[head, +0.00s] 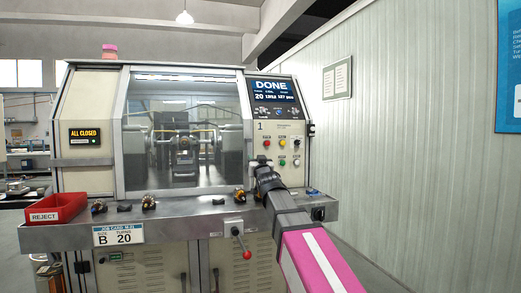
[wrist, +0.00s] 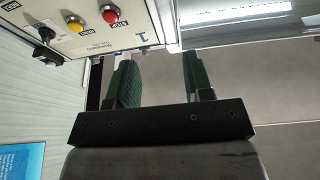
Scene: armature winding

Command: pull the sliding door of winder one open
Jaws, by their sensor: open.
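Winder one (head: 285,150), marked 1 on its control panel, has a wide glass sliding door (head: 180,135) across its front. The door looks shut, and a display on the left (head: 84,136) reads ALL CLOSED. Through the glass I see the winding spindle, dimly. My gripper (head: 259,164) is near the door's right edge, beside the control panel, its fingers small and partly hidden in the head view. In the wrist view, the green fingers (wrist: 157,82) are apart with nothing seen between them. The door's glass (wrist: 265,80) is beyond them. I cannot make out a handle.
The panel buttons (head: 281,144) are close to my gripper; red and yellow ones also show in the wrist view (wrist: 110,14). The ledge holds a red REJECT bin (head: 58,207) and several small wound parts. A red-knobbed lever (head: 246,254) sticks out below. A wall stands at right.

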